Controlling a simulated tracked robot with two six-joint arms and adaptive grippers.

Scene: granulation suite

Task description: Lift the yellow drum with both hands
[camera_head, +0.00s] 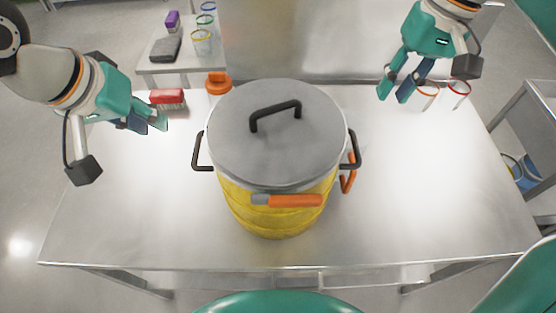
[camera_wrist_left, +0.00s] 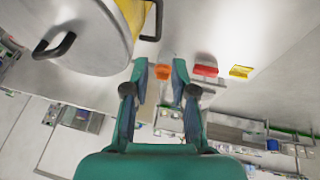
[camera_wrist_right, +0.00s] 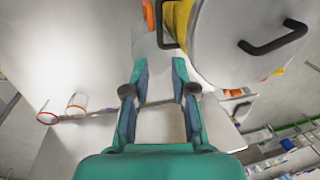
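The yellow drum (camera_head: 275,215) stands upright near the middle of the steel table, under a grey lid (camera_head: 272,150) with a black bar handle on top. It has a black side handle at its left (camera_head: 198,152) and another at its right (camera_head: 354,150). My left gripper (camera_head: 151,121) is open and empty, left of the drum and apart from it. The drum's body also shows in the left wrist view (camera_wrist_left: 133,12). My right gripper (camera_head: 395,92) is open and empty, beyond the drum to the right. The drum also shows in the right wrist view (camera_wrist_right: 178,22).
An orange-handled tool (camera_head: 292,200) shows at the drum's front, and an orange item (camera_head: 348,181) by its right handle. Red-rimmed beakers (camera_head: 459,90) stand at the back right.

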